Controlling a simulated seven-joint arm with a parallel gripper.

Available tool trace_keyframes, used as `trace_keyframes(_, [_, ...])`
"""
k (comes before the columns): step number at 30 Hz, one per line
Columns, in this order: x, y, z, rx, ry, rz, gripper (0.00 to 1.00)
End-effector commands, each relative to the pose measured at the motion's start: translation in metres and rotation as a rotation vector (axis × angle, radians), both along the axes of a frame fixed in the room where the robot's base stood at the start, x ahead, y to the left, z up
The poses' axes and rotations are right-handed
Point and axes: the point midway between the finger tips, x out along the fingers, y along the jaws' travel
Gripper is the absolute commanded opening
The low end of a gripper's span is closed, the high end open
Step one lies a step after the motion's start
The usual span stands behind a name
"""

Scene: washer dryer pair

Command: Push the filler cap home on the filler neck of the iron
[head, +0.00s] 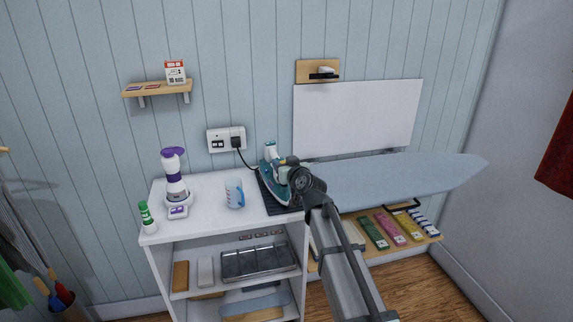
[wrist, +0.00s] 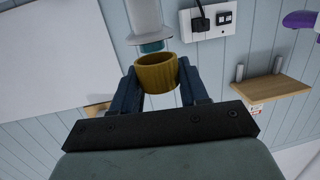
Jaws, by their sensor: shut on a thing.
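The iron (head: 269,172), teal and white, stands on a dark mat on the white cabinet top, partly hidden behind my arm. A white and teal upright part (head: 270,149) rises at its top. In the wrist view, my gripper (wrist: 158,76) is shut on an ochre, ring-like cap (wrist: 156,73), with a finger on each side. A pale cylinder with a flange and a teal end (wrist: 151,46), apparently the filler neck, shows just beyond the cap's rim. I cannot tell whether the two touch. In the head view my gripper is at the iron, its fingertips unclear.
A blue-handled jug (head: 234,193) stands left of the iron, with a purple and white appliance (head: 174,178) farther left. A black cord runs from the wall socket (head: 226,140) to the iron. The ironing board (head: 400,176) extends to the right.

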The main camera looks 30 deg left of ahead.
Motion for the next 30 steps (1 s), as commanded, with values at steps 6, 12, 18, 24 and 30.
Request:
trace_keyframes(6, [0.0,0.0,0.0,0.001,-0.002,0.003,0.16])
trace_keyframes(12, [0.0,0.0,-0.006,0.001,0.0,0.004,0.16])
trace_keyframes(18, [0.0,0.0,-0.016,0.001,-0.001,0.004,0.16])
trace_keyframes(24, [0.0,-0.001,-0.026,0.0,-0.001,0.003,0.16])
trace_keyframes(30, [0.0,0.0,-0.035,0.001,-0.001,0.004,0.16])
